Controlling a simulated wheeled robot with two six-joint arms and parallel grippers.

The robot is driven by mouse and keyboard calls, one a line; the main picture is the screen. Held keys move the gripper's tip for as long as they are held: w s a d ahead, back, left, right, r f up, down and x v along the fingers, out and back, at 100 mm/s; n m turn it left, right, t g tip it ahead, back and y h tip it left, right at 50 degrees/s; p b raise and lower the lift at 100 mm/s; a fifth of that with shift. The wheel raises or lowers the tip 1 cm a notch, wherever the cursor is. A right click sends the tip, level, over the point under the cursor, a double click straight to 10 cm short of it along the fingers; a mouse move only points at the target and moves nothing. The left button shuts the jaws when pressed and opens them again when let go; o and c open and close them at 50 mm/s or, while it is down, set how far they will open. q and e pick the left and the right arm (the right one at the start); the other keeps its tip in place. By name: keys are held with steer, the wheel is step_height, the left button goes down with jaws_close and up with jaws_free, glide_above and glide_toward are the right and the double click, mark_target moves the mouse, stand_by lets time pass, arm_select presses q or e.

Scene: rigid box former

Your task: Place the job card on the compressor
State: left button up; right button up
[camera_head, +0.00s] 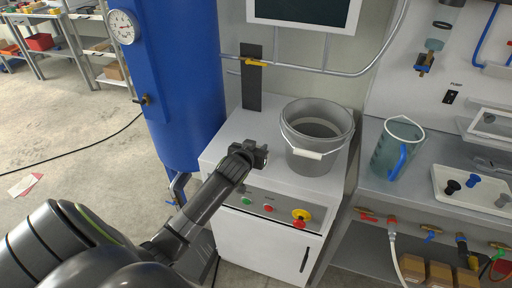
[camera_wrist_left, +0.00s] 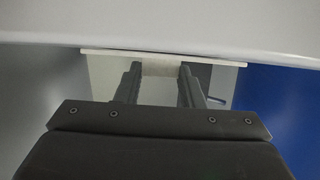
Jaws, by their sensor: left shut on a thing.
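My left gripper (camera_head: 260,155) is above the front part of the pale cabinet top (camera_head: 228,143), left of the grey bucket. In the left wrist view, my left gripper (camera_wrist_left: 160,74) is shut on a pale flat piece (camera_wrist_left: 107,76), which looks like the job card. It spans wider than the fingers, with a cream part between them. I cannot make out the card in the head view, where it blends with the cabinet or is hidden. Which part is called the compressor is not marked; the cabinet has coloured buttons and stands beside a blue tank (camera_head: 182,85). My right gripper is not in view.
The grey bucket (camera_head: 315,163) with a white handle grip fills the right of the cabinet top. A dark upright strip (camera_head: 251,88) stands at its back. A clear jug (camera_head: 396,150) and white tray (camera_head: 450,183) are on the right bench. Paper (camera_head: 22,185) lies on the floor.

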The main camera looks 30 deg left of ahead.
arm_select(q)
steer(key=o, duration=1)
steer(key=shift+f, duration=0.1)
steer(key=shift+c, duration=0.2)
steer(key=shift+s+r, duration=0.1)
steer(key=shift+r, duration=0.1)
steer(key=v, duration=1.1)
steer(key=shift+s, duration=0.4)
steer(key=shift+d+r, duration=0.1)
